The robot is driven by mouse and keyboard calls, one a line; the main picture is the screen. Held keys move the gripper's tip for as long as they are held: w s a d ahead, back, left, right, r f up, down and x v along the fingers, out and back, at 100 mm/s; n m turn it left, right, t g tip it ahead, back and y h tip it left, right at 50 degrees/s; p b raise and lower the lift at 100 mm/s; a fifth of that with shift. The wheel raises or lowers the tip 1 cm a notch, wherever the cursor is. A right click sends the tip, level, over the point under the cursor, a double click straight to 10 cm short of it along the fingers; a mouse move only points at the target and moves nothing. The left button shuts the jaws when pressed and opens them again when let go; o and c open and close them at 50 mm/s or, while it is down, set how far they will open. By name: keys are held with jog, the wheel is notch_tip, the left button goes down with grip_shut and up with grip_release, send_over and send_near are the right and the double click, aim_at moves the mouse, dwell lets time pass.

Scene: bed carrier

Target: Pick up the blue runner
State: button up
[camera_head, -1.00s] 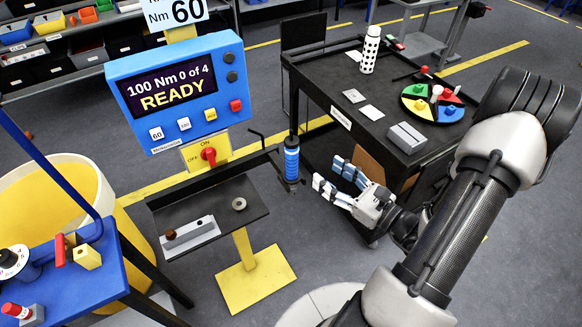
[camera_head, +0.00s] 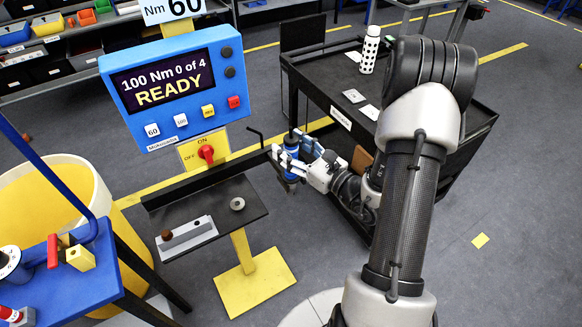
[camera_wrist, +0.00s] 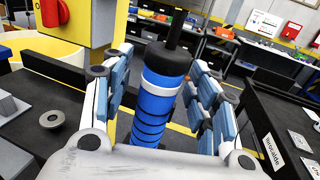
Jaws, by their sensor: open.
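In the wrist view the runner (camera_wrist: 155,108) stands between the two fingers. My gripper (camera_head: 297,158) has reached it from the right. In the wrist view my gripper (camera_wrist: 163,88) is open, with a finger on each side of the runner and narrow gaps visible. The runner's lower end is hidden behind my gripper's palm in the wrist view.
The blue console (camera_head: 172,85) reads "100 Nm 0 of 4 READY". Its black shelf (camera_head: 207,197) holds a grey block (camera_head: 188,234) and a ring (camera_head: 237,203). A black cart (camera_head: 330,88) with a spotted bottle (camera_head: 369,50) stands close at right. A yellow bin (camera_head: 75,195) is at left.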

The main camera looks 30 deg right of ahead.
jog(key=shift+c, duration=0.4)
grip_shut()
dwell(0.4)
jog(key=shift+r, duration=0.1)
